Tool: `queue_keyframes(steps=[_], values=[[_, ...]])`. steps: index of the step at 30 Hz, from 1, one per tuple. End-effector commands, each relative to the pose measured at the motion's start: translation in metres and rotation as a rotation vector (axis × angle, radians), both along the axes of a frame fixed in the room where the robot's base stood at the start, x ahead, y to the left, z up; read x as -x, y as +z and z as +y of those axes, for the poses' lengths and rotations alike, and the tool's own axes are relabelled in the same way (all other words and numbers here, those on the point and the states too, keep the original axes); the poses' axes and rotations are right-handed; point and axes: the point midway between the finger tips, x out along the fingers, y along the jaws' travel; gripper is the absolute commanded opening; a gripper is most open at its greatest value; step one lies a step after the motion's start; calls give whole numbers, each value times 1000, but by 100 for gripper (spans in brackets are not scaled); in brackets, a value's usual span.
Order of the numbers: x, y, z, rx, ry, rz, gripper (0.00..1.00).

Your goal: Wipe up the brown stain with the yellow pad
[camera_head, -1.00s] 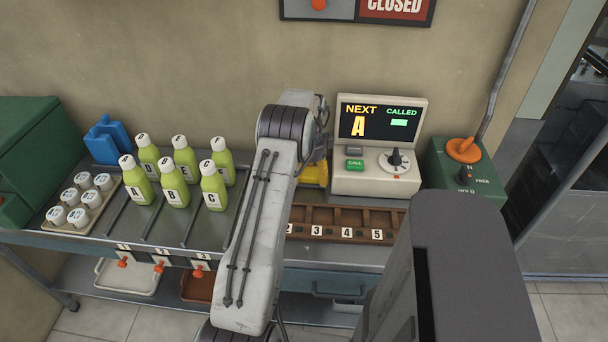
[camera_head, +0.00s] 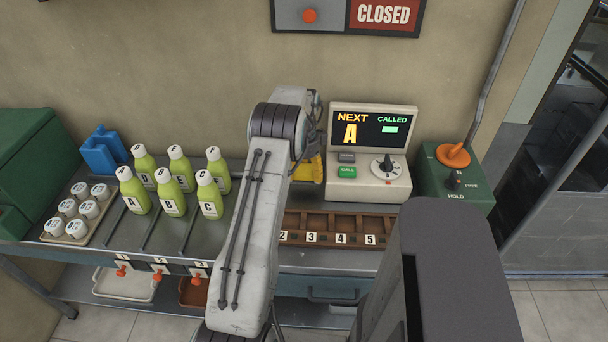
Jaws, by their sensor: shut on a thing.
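A yellow thing (camera_head: 309,168), which looks like the pad, shows at the back of the counter between my arm and the display unit. Its left part is hidden by my arm. My gripper (camera_head: 304,153) is mostly hidden behind my own arm, at the yellow pad, and is shut on it. The fingertips do not show clearly. No brown stain shows in this view. The counter behind and under my arm is hidden.
Right are the display unit (camera_head: 370,186), a brown numbered rack (camera_head: 340,224) and a green lever box (camera_head: 470,186).

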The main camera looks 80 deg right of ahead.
Motion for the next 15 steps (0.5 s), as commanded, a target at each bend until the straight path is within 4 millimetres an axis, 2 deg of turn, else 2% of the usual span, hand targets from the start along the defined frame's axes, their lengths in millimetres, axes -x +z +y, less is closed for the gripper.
queue_keyframes(steps=[1,4,15], values=[[0,8,0,2,0,0,42],[0,14,0,2,0,0,42],[0,15,0,1,0,0,42]])
